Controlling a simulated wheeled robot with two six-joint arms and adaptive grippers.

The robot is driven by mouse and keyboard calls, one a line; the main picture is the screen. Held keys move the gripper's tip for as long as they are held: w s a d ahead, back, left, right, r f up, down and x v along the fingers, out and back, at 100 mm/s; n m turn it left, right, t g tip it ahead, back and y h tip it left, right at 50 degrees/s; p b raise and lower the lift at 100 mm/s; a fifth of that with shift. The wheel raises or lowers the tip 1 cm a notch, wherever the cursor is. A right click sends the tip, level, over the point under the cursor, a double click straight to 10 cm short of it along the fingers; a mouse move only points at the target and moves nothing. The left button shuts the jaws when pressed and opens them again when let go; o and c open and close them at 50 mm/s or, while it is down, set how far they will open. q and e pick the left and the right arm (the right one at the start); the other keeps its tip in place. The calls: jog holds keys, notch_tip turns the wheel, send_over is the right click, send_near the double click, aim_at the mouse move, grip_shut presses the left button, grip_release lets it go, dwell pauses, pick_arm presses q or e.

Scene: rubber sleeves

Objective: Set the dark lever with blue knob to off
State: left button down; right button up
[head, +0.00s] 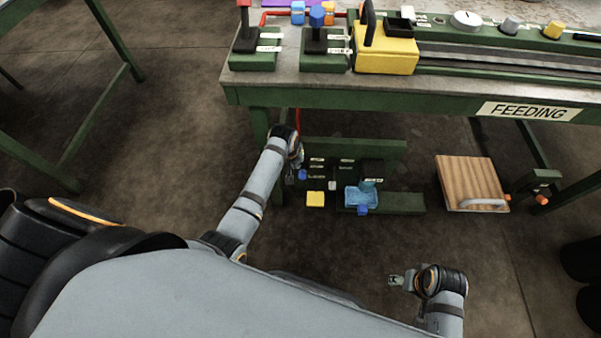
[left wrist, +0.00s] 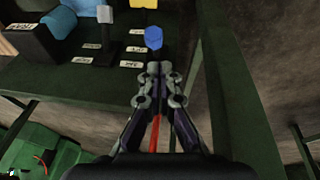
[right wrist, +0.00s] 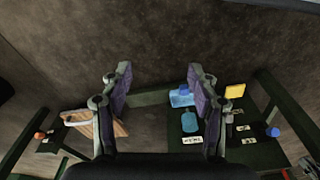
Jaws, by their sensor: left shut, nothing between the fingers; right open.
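A blue knob (head: 302,174) sits on a low dark panel under the bench, beside small labels too small to read. In the left wrist view this blue knob (left wrist: 153,38) is just beyond my left fingertips; contact cannot be told. Its lever shaft is mostly hidden. Another dark lever with a blue knob (head: 317,16) stands upright on a green base on the bench top. My left gripper (left wrist: 153,68) is shut and empty; in the head view it is beside the low panel. My right gripper (head: 396,280) is open and empty, away to the lower right.
The bench (head: 400,92) overhangs the low panel. A yellow block (head: 315,199) and a blue container (head: 360,196) are near the panel's front. A wooden board with a handle (head: 470,181) is to the right. Open floor (head: 330,245) lies in front.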

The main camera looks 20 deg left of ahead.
aim_at(302, 169)
pick_arm(q)
jog(key=shift+w+r, duration=0.6)
jog(key=shift+r, duration=0.25)
pick_arm(e)
jog(key=shift+w+a+r, duration=0.1)
jog(key=shift+w+r, duration=0.25)
jog(key=shift+r, duration=0.35)
pick_arm(q)
jog(key=shift+f, duration=0.1)
jog(key=b+x, duration=0.2)
jog(key=x, duration=0.2)
jog(key=shift+s+b, duration=0.1)
jog(key=shift+b, duration=0.2)
jog(key=b+x, duration=0.2)
jog(key=x, duration=0.3)
jog(key=shift+d+f+b, duration=0.1)
jog(key=shift+b, duration=0.25)
jog(key=shift+w+f, duration=0.3)
jog(key=shift+f, duration=0.05)
pick_arm(e)
jog(key=a+f+t, duration=0.1)
jog(key=w+a+f+t+y, duration=0.1)
jog(key=f, duration=0.1)
jog(key=shift+a+f+t, duration=0.15)
jog(key=shift+a+t, duration=0.05)
jog(key=shift+t, duration=0.2)
